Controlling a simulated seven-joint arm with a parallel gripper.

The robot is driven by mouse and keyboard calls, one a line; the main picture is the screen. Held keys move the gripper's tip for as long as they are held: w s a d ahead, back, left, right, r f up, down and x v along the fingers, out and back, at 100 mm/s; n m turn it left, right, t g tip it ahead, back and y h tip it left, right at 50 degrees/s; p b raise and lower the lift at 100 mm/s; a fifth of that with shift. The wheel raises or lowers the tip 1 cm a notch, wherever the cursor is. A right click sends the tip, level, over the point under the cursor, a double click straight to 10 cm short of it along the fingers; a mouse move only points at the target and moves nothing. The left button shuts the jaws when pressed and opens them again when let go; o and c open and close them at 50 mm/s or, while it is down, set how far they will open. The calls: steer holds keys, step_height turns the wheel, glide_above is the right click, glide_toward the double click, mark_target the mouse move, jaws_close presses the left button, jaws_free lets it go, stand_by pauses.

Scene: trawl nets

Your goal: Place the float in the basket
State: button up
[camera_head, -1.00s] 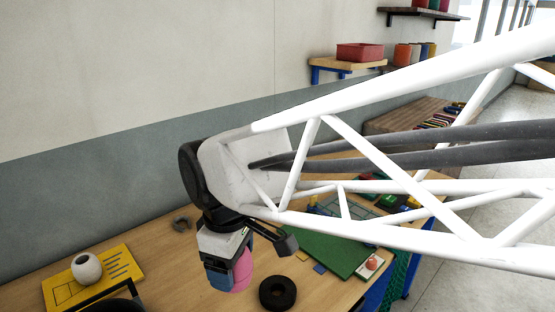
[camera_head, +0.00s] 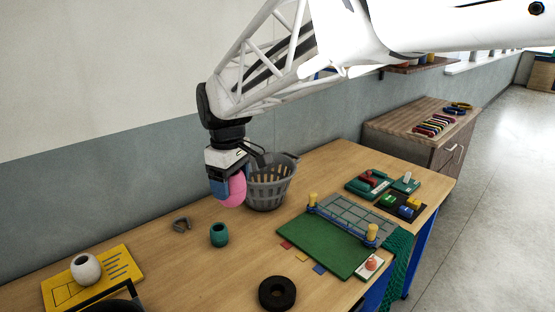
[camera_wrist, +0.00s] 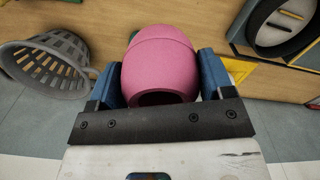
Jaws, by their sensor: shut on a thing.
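The pink float (camera_head: 236,190) is barrel-shaped with a hole in its end, seen in the wrist view (camera_wrist: 160,65). My gripper (camera_head: 228,188) is shut on it, with a blue finger on each side in the wrist view (camera_wrist: 160,78). It holds the float above the table, just left of the basket in the head view. The grey slotted basket (camera_head: 268,195) stands upright on the table, partly hidden behind my gripper and the float. In the wrist view the basket (camera_wrist: 47,72) is at the left, apart from the float. Something yellowish shows through its slots.
A teal float (camera_head: 219,235) stands on the table in front of my gripper. A white float (camera_head: 86,268) sits on a yellow board (camera_head: 122,262) at the left. A black ring (camera_head: 277,292), a grey shackle (camera_head: 182,224) and a green board (camera_head: 318,240) lie nearby.

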steer(key=w+m, duration=0.1)
steer(key=w, duration=1)
steer(key=m, duration=0.2)
glide_toward(264, 184)
steer(key=w+d+r, duration=0.3)
steer(key=w+r, duration=0.1)
steer(key=w, duration=0.3)
steer(key=shift+d+f, duration=0.1)
steer(key=shift+f, duration=2.3)
steer(key=shift+f, duration=2.5)
steer(key=shift+f, duration=2.5)
steer(key=shift+f, duration=0.6)
